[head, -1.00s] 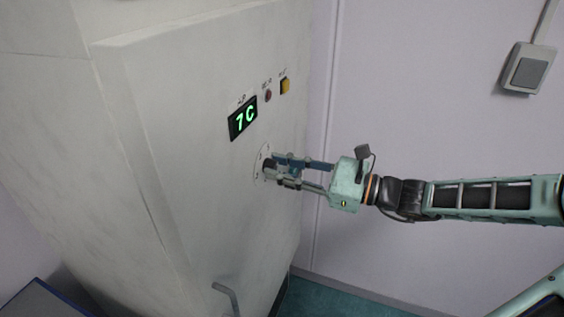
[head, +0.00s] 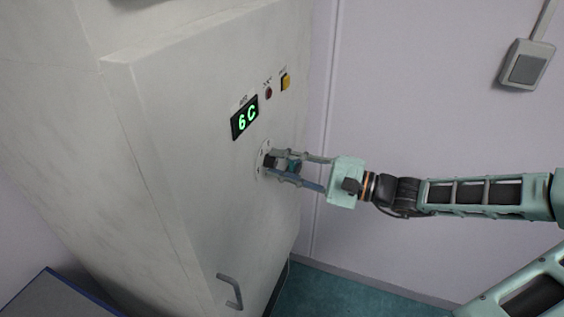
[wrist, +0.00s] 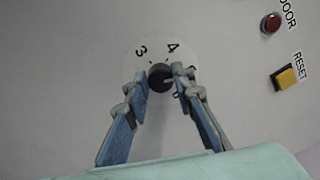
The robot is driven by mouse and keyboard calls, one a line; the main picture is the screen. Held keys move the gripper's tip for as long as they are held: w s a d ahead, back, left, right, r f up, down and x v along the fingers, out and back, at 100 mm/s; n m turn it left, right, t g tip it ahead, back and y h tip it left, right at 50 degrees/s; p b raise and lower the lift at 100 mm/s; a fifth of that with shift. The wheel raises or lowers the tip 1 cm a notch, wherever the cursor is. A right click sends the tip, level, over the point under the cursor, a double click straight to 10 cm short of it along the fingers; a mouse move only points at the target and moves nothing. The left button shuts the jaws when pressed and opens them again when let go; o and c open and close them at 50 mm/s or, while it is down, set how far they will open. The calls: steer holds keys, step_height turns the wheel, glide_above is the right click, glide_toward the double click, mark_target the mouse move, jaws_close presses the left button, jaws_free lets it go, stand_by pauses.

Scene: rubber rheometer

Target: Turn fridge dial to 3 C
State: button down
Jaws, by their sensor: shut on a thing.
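The fridge dial is a dark round knob (wrist: 160,78) on a pale scale plate (wrist: 135,62) on the fridge front. In the wrist view the numbers 3 and 4 show above the knob; other marks are hidden by the fingers. My gripper (wrist: 161,84) is shut on the knob, one finger on each side. In the head view my gripper (head: 280,166) reaches the dial from the right. The green display (head: 245,118) above the dial reads 6 C. The knob's pointer is too small to read surely.
A red button (wrist: 270,23) labelled DOOR and a yellow RESET button (wrist: 286,77) sit right of the dial; both also show above it in the head view. A door handle (head: 231,290) is lower down. A wall switch (head: 526,66) is at right.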

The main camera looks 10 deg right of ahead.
steer(key=n, duration=0.5)
steer(key=shift+f+n+b, duration=0.15)
steer(key=shift+n+b, duration=0.25)
steer(key=n+b, duration=0.1)
steer(key=n, duration=0.4)
steer(key=shift+f+b, duration=0.1)
steer(key=shift+b, duration=0.3)
steer(key=n+b, duration=0.3)
steer(key=n, duration=0.3)
steer(key=shift+f+n, duration=0.1)
steer(key=shift+n, duration=0.2)
steer(key=n+b, duration=0.3)
steer(key=n, duration=0.2)
steer(key=shift+w+d+b, duration=0.1)
steer(key=shift+b, duration=0.2)
steer(key=c, duration=1.6)
jaws_free()
